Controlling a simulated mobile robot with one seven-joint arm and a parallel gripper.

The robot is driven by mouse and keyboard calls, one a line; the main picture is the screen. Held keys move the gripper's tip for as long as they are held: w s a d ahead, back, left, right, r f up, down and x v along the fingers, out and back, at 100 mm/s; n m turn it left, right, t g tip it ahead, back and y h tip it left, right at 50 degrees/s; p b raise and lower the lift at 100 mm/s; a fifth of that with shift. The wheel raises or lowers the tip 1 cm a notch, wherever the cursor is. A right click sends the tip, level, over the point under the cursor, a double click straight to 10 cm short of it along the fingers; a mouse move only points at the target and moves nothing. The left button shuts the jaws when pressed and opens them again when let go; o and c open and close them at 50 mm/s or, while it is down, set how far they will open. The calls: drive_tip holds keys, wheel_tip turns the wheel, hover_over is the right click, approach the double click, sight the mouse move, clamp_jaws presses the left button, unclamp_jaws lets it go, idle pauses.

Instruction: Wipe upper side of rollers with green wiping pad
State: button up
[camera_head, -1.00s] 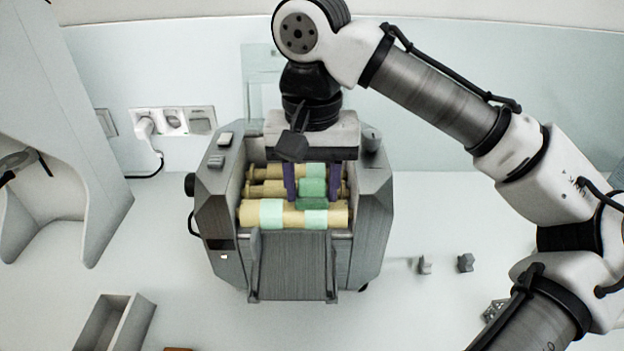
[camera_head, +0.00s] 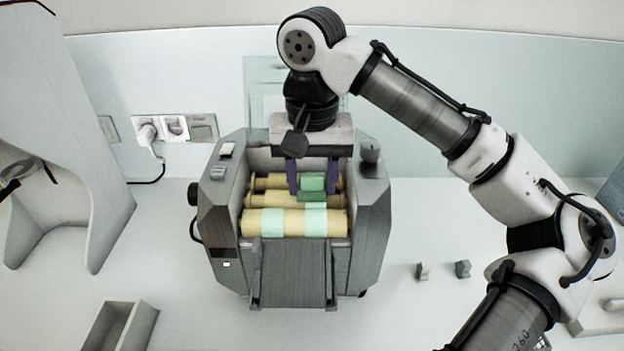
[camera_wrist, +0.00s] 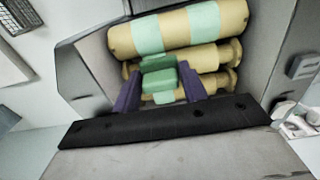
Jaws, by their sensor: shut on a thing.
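The mill (camera_head: 222,238) is a grey machine on the table with its top open. Several cream rollers (camera_head: 262,200) lie across it; the front roller (camera_head: 290,222) has two pale green bands. The green wiping pad (camera_head: 312,182) is between the two purple fingers of my gripper (camera_head: 312,176), over the back and middle rollers. In the wrist view my gripper (camera_wrist: 160,88) is shut on the pad (camera_wrist: 159,76), which sits at or just above the rollers; contact cannot be told. The front roller (camera_wrist: 180,30) also shows there. Part of the back rollers is hidden by the fingers.
The mill's side walls (camera_head: 370,205) rise close on both sides of the rollers. A grey open tray (camera_head: 122,325) is at the front left, and two small grey pieces (camera_head: 462,269) lie right of the mill. Wall sockets (camera_head: 173,128) with a plugged cable are behind.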

sight(312, 216)
drive_tip(key=shift+w+f+p, duration=0.15)
drive_tip(key=shift+w+p, duration=1.05)
drive_tip(key=shift+w, duration=1.5)
drive_tip(key=shift+s, duration=1.25)
drive_tip(key=shift+w, duration=1.25)
drive_tip(key=shift+s, duration=4.8)
wheel_tip(312, 216, up, 8)
